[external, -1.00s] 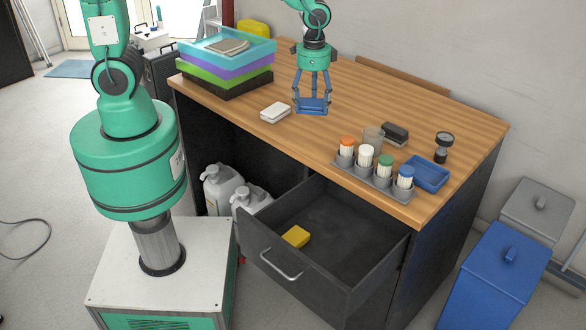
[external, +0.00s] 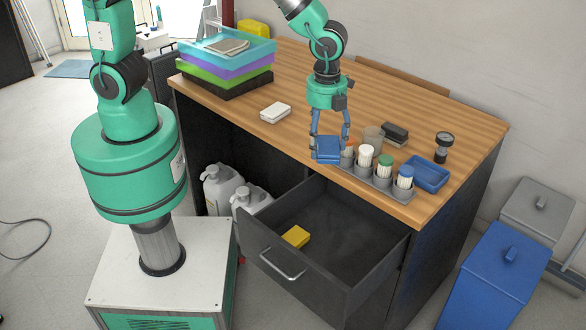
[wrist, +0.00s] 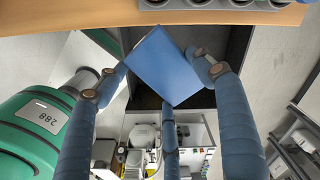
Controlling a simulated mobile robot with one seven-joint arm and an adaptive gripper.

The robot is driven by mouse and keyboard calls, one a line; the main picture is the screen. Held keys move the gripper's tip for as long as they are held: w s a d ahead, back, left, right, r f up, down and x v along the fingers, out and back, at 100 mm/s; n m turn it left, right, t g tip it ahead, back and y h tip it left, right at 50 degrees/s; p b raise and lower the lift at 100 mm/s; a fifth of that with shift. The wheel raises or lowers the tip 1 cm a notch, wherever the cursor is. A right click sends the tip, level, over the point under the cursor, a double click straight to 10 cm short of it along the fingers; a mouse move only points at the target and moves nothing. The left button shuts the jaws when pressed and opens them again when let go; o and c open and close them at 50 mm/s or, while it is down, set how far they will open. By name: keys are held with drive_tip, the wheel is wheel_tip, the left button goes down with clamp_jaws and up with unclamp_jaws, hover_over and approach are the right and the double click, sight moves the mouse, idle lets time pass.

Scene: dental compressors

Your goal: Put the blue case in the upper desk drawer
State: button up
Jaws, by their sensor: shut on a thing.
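The blue case (external: 327,149) is held in my gripper (external: 329,143), whose fingers are shut on it. In the external view it hangs near the front edge of the desk, just left of the bottle rack. In the wrist view the blue case (wrist: 168,68) lies tilted between the blue fingers of my gripper (wrist: 165,75). The upper desk drawer (external: 335,235) is pulled open below and in front of the desk top. A yellow block (external: 296,236) lies inside it, at the left. The case partly hides the drawer's inside in the wrist view.
A grey rack (external: 375,179) with several capped bottles stands at the desk's front edge, close to the case. A blue tray (external: 429,175) sits right of it. Stacked colored trays (external: 225,65) and a small white box (external: 275,112) are further left. Most of the drawer floor is bare.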

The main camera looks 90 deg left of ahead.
drive_tip(key=s+d+m, duration=0.2)
drive_tip(key=d+m, duration=0.7)
drive_tip(key=d, duration=0.2)
hover_over(314, 259)
wheel_tip(314, 259, down, 20)
drive_tip(key=f, duration=0.1)
drive_tip(key=shift+f+n, duration=0.1)
drive_tip(key=shift+n, duration=0.2)
drive_tip(key=shift+f+b, duration=1)
drive_tip(key=shift+f, duration=2.15)
drive_tip(key=shift+f+b, duration=0.45)
drive_tip(key=shift+f, duration=1.4)
drive_tip(key=shift+f, duration=0.1)
